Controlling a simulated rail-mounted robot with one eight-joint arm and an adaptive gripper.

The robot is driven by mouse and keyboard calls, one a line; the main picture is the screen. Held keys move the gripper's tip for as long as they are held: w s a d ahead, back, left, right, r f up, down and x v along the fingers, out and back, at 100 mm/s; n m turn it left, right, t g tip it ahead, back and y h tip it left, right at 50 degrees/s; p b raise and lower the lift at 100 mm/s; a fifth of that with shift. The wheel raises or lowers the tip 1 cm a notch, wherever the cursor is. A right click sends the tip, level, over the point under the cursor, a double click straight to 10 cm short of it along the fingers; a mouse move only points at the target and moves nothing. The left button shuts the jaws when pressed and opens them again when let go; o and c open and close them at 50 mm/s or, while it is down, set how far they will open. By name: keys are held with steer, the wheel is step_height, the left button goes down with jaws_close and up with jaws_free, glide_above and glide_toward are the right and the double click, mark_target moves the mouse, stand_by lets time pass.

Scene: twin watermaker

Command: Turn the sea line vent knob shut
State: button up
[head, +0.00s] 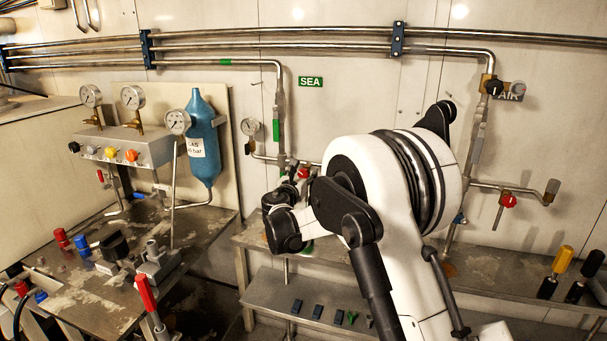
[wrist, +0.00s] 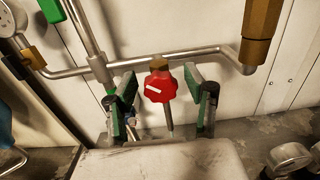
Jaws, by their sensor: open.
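The red vent knob (wrist: 160,86) sits on a brass fitting under the horizontal pipe of the sea line, with a white mark on its face toward the left. My gripper (wrist: 161,82) is open, its green-padded fingers on either side of the knob in the wrist view. A gap shows at the left finger; the right pad is close to the knob, and I cannot tell whether it touches. In the head view the knob (head: 304,173) shows just beyond my wrist, below the green SEA sign (head: 311,82). My arm hides most of my gripper there.
A pressure gauge (head: 249,126) and a brown fitting (wrist: 262,30) flank the knob on the pipe. A blue cylinder (head: 202,140) and a gauge panel (head: 122,146) stand left. Another red knob (head: 508,201) is on the right line. A metal shelf (head: 265,290) lies below.

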steer(key=shift+c, duration=0.2)
jaws_close()
steer(key=shift+f+m+b, duration=0.15)
steer(key=shift+m+b, duration=0.7)
steer(key=shift+m, duration=0.05)
steer(key=shift+d+m+b, duration=0.1)
steer(key=shift+m+b, duration=0.55)
steer(key=shift+m, duration=0.75)
steer(key=shift+o, duration=0.2)
jaws_free()
steer(key=shift+s, duration=0.15)
steer(key=v, duration=1.1)
steer(key=shift+s, duration=0.35)
